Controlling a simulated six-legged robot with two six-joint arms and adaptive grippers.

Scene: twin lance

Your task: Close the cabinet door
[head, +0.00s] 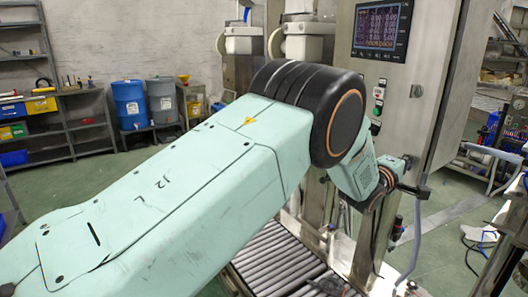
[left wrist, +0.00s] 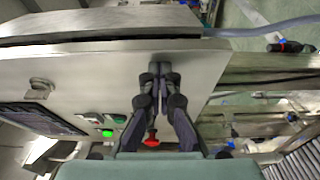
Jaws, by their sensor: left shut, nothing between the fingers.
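The steel cabinet door (head: 420,105) stands at the upper right in the head view, with a dark screen and buttons on its face. In the left wrist view the door (left wrist: 90,75) fills the middle left. A dark gap runs along its upper edge there, beside another steel panel (left wrist: 110,20); I cannot tell how far the door is open. My left gripper (head: 408,188) is at the door's lower part. In the left wrist view my left gripper (left wrist: 158,70) is shut and empty, its fingertips over the door face. Contact is unclear. My right gripper is out of view.
A roller conveyor (head: 272,262) runs below the cabinet. A grey cable (head: 415,235) hangs under its right side. A red knob (left wrist: 152,139) and a green button (left wrist: 107,132) are close to the left fingers.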

